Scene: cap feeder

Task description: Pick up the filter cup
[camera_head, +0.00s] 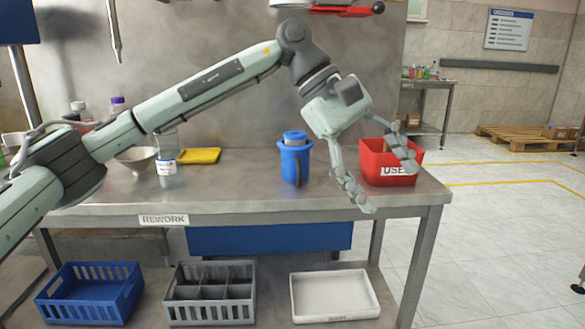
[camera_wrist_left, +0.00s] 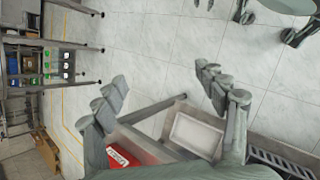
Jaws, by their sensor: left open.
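No label marks a filter cup. A blue jug (camera_head: 295,163) with a blue lid-like top piece (camera_head: 295,137) stands upright on the steel table; whether that piece is the filter cup, I cannot tell. My left gripper (camera_head: 389,184) is open and empty, its fingers spread at the table's right end. One finger is between the jug and the red bin (camera_head: 376,168), the other overlaps the bin in the picture. In the left wrist view, my open fingers (camera_wrist_left: 162,86) have floor between them, with the red bin (camera_wrist_left: 122,157) low beside the left finger.
On the table (camera_head: 235,185) are a metal bowl (camera_head: 136,158), a clear jar (camera_head: 167,170) and a yellow tray (camera_head: 200,155). Below are a blue crate (camera_head: 90,292), a grey divided crate (camera_head: 210,292) and a white tray (camera_head: 334,295). The tabletop between yellow tray and jug is clear.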

